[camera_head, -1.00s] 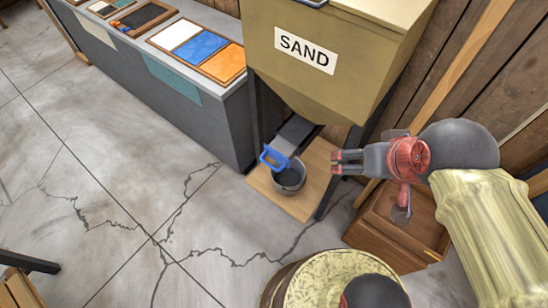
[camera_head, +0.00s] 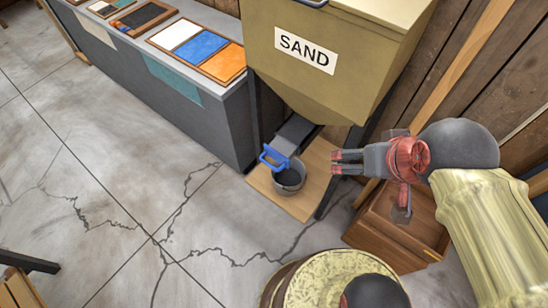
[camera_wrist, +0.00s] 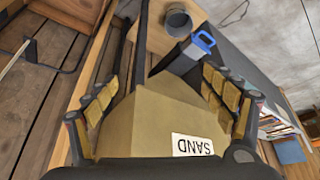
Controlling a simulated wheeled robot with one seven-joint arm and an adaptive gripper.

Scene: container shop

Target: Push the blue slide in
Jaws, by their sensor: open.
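The blue slide handle (camera_head: 274,158) sticks out at the front end of a grey slide plate (camera_head: 294,133) under the sand hopper (camera_head: 335,45). It also shows in the wrist view as a blue handle (camera_wrist: 205,41), beyond the hopper's narrow end. A grey bucket (camera_head: 289,180) stands below the slide, and the handle overlaps its rim in the head view. My gripper (camera_head: 334,162) is open and empty, to the right of the handle and bucket and apart from both. Its two fingers frame the hopper in the wrist view (camera_wrist: 160,88).
The bucket stands on a wooden board (camera_head: 300,206) between dark hopper legs (camera_head: 333,185). A grey counter (camera_head: 215,110) with colour trays is at the left. A wooden box (camera_head: 395,235) and a barrel (camera_head: 325,280) stand nearer. The floor at the left is open.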

